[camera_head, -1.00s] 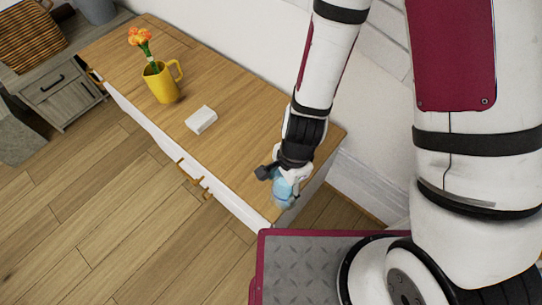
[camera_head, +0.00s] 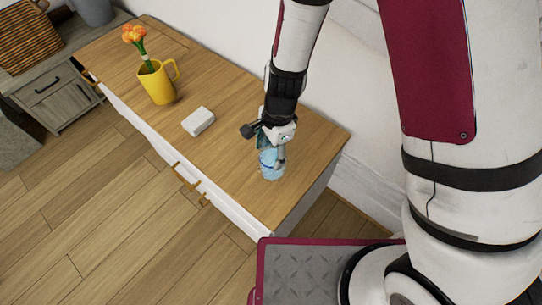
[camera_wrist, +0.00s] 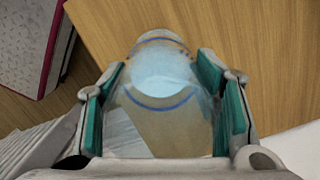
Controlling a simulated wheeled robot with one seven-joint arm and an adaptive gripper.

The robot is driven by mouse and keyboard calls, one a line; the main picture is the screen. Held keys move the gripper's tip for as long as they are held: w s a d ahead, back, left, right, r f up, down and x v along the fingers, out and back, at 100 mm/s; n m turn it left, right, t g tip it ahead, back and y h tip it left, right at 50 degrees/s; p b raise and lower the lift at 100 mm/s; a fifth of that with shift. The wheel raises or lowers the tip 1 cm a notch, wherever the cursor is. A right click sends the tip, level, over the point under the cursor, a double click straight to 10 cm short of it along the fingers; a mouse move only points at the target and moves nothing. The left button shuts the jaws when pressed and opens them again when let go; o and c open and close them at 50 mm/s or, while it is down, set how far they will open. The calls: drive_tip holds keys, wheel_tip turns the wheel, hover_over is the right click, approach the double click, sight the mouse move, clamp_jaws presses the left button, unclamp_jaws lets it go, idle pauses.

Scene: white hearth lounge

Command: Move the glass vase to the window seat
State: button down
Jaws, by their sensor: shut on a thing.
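The glass vase (camera_head: 271,164) is a pale blue, see-through vessel at the near right end of the wooden sideboard (camera_head: 235,135). My gripper (camera_head: 272,146) is around its upper part from above and shut on it. In the wrist view the vase (camera_wrist: 163,88) lies between the green finger pads of my gripper (camera_wrist: 165,105), with blue rings on its clear wall. Wood shows beyond it. I cannot tell whether its base touches the sideboard top. No window seat can be made out.
A yellow mug (camera_head: 158,84) with orange flowers (camera_head: 134,35) stands farther left on the sideboard. A small white block (camera_head: 198,121) lies between mug and vase. A grey cabinet (camera_head: 57,98) stands at the far left. Wooden floor (camera_head: 100,210) is clear in front.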

drive_tip(key=shift+f+b, duration=0.6)
drive_tip(key=shift+f, duration=0.9)
drive_tip(key=shift+f, duration=0.15)
drive_tip(key=c, duration=0.6)
unclamp_jaws()
drive_tip(key=shift+o, duration=0.2)
wheel_tip(320, 180, up, 12)
drive_tip(key=d+p, duration=0.1)
drive_tip(key=p, duration=0.3)
drive_tip(key=shift+w+d+p, duration=0.15)
drive_tip(key=shift+w+p, duration=0.2)
drive_tip(key=shift+p, duration=0.05)
drive_tip(key=shift+r, duration=0.2)
